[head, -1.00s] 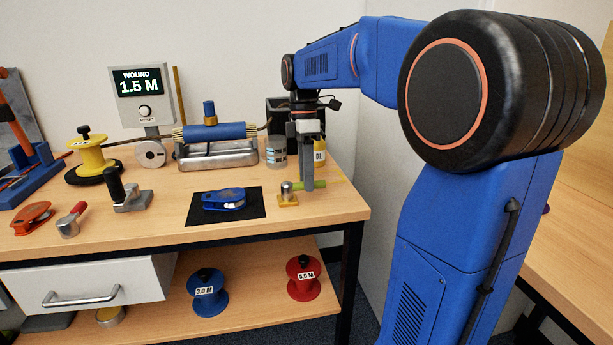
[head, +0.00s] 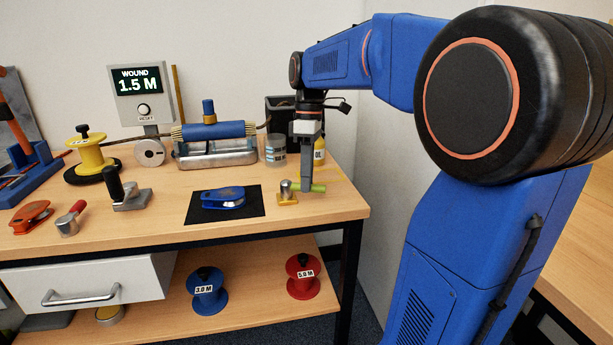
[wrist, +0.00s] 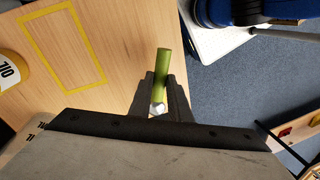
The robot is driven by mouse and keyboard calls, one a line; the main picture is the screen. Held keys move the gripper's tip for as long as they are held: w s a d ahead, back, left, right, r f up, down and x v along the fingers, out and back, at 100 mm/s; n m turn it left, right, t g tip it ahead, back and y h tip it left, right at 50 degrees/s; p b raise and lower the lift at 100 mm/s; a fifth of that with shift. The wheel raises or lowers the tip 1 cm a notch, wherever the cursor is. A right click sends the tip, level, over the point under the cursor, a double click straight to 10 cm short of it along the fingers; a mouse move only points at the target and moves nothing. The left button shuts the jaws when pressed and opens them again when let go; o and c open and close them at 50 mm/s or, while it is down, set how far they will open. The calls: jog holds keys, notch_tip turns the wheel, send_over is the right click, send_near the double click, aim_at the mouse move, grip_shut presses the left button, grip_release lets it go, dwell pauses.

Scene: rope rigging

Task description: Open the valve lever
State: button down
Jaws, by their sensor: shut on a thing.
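The valve is a small silver body on a brass base (head: 287,199) near the right front of the bench. Its green lever (head: 319,188) points right from the body. My gripper (head: 305,190) reaches straight down and is shut on the green lever, hiding its middle in the head view. In the wrist view the lever (wrist: 163,66) lies between the two dark fingers, its far end sticking out beyond them. A pale, shiny part shows at its near end, between the fingers.
A blue pulley (head: 224,197) lies on a black mat (head: 196,216) left of the valve. An oil container (head: 319,151) stands behind my gripper. A yellow outlined rectangle (wrist: 62,48) marks bare bench in the wrist view. The bench's right edge is close.

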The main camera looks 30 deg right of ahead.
jog(key=m, duration=0.1)
jog(key=s+a+m, duration=0.1)
jog(key=m, duration=0.3)
jog(key=shift+s+a+t+y, duration=0.3)
jog(key=shift+s+a+t, duration=0.05)
jog(key=shift+a+t, duration=0.05)
jog(key=shift+s+a+m+t, duration=0.2)
jog(key=shift+a+m, duration=0.25)
jog(key=shift+m, duration=0.7)
jog(key=shift+s+a+m+t, duration=0.15)
jog(key=shift+a+m, duration=0.3)
jog(key=shift+m, duration=0.7)
jog(key=shift+w, duration=0.1)
jog(key=c, duration=1.6)
grip_release()
jog(key=shift+c, duration=0.2)
jog(key=d+r, duration=0.3)
jog(key=r, duration=1.4)
jog(key=shift+d, duration=0.15)
